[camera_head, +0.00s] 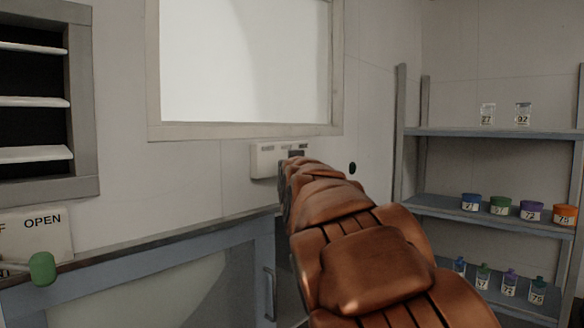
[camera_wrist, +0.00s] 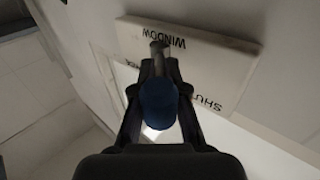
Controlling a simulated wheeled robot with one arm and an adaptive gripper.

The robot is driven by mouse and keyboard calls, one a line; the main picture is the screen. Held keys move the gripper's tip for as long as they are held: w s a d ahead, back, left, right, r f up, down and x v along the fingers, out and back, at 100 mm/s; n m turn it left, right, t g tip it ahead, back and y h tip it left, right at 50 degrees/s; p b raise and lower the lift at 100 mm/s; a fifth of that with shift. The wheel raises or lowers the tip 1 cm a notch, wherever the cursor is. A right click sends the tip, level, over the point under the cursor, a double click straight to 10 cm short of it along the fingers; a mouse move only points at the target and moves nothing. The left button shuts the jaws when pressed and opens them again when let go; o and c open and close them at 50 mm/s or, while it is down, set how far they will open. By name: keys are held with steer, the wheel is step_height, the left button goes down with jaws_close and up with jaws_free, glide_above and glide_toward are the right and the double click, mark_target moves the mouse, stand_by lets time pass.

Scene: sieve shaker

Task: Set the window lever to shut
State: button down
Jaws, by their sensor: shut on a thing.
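A pale plate (camera_wrist: 215,55) lettered WINDOW and SHUT fills the upper part of the wrist view. The window lever with a blue knob (camera_wrist: 158,104) stands out from it. My gripper (camera_wrist: 160,76) is shut on the blue knob, with one finger on each side. The SHUT lettering lies to the right of the knob in that view; other lettering is partly hidden by the fingers. In the head view the same plate (camera_head: 264,161) sits on the wall under the window (camera_head: 245,60). My copper arm hides the lever and gripper there.
A green-knobbed lever (camera_head: 42,268) stands by a plate marked OPEN at lower left, below a slatted vent (camera_head: 35,100). A blue-grey cabinet (camera_head: 262,255) stands below the window. Shelves (camera_head: 480,132) with several jars are at right.

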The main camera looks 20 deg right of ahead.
steer(key=c, duration=1.3)
jaws_free()
steer(key=shift+s, duration=0.15)
steer(key=shift+o, duration=0.2)
steer(key=shift+s+r, duration=0.1)
steer(key=v, duration=1.2)
